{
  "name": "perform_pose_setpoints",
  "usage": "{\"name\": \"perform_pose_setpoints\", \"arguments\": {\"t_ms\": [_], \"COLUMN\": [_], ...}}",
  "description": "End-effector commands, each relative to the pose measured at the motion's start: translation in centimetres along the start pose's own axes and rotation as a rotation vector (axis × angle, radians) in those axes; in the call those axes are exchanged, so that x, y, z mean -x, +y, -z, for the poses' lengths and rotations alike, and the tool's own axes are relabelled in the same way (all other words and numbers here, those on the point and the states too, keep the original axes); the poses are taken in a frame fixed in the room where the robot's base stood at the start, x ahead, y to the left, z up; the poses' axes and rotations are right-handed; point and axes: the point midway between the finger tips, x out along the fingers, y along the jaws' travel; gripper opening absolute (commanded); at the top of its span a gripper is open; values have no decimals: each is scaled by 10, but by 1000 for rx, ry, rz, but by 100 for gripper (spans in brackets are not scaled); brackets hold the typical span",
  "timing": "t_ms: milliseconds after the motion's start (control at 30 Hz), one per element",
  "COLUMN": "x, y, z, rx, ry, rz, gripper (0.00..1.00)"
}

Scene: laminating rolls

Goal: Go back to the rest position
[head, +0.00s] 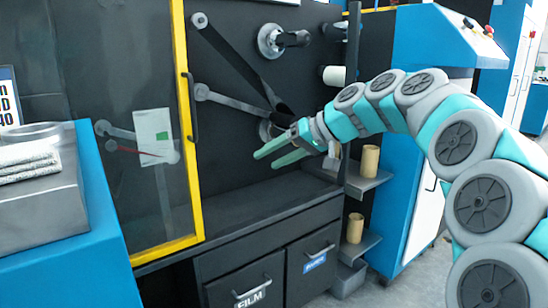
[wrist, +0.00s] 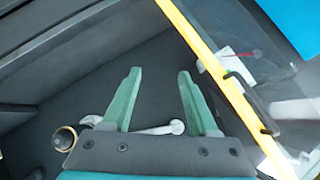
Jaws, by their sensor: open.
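My gripper (head: 281,151) is open and empty in the head view. Its two green fingers point left, in front of the black machine's open bay and above the dark counter (head: 250,211). In the wrist view my gripper (wrist: 158,95) shows both fingers spread apart, with nothing between them but dark panel. My arm reaches in from the right side of the head view.
A yellow-framed clear door (head: 187,110) stands left of my gripper; its frame also shows in the wrist view (wrist: 222,78). Rollers and a grey spindle (head: 270,40) are on the panel. Cardboard cores (head: 369,160) stand on side shelves near my arm. A blue cabinet (head: 105,215) is at left.

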Motion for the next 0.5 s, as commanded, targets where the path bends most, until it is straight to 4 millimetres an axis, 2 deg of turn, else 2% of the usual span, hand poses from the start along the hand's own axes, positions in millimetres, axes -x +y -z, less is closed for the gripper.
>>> {"name": "perform_pose_setpoints", "arguments": {"t_ms": [167,267,367,467,500], "x": [0,-2,-5,-6,-7], "y": [0,-4,-10,-13,-12], "z": [-1,-15,-46,-94,-116], "rx": [0,-5,-18,-39,-51], "ry": [-3,-29,-89,-174,-213], "rz": [-1,-13,-48,-107,-136], "gripper": [60,60,60,60,60]}}
